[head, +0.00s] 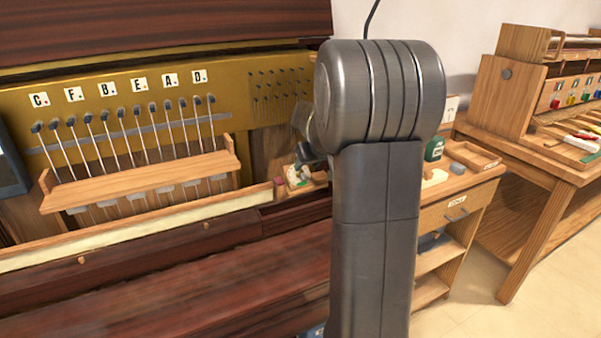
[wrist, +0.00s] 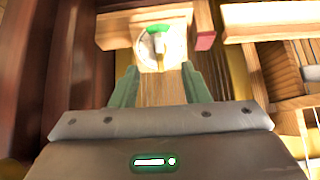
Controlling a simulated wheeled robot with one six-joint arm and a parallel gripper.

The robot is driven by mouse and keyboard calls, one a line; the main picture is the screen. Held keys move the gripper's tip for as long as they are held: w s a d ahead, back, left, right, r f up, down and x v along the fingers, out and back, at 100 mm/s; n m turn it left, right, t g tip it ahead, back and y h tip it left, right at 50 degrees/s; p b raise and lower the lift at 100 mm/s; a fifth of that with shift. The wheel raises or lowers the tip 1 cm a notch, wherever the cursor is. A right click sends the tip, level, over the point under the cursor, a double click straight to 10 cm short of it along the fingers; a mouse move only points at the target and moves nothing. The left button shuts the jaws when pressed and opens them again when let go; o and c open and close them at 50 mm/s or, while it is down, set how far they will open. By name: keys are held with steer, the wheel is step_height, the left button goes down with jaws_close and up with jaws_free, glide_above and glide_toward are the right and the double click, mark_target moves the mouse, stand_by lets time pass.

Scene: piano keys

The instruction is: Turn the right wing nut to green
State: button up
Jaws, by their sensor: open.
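The right wing nut (wrist: 158,44) is a small pale grey piece on a round white dial (wrist: 174,52) in the wrist view. The dial has a green sector (wrist: 158,29) at its top there. Which way the nut points is hard to tell. The dial also shows in the head view (head: 297,177), small and partly hidden by my gripper. My gripper (wrist: 156,70) has two green fingers spread apart, with nothing between them. The dial and nut lie just beyond the fingertips, roughly centred between them. Whether a finger touches the dial cannot be told.
A wooden block carries the dial, with a dark red piece (wrist: 205,40) at its right end. Pale wooden rails (wrist: 262,32) are close on the right. In the head view, a wooden rack (head: 140,178) with hammers stands left, and a drawer cabinet (head: 455,210) right.

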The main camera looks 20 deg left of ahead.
steer(key=shift+p+v, duration=0.8)
steer(key=shift+v, duration=2.1)
steer(key=shift+f, duration=0.1)
steer(key=shift+b+x, duration=1)
steer(key=shift+x, duration=2.15)
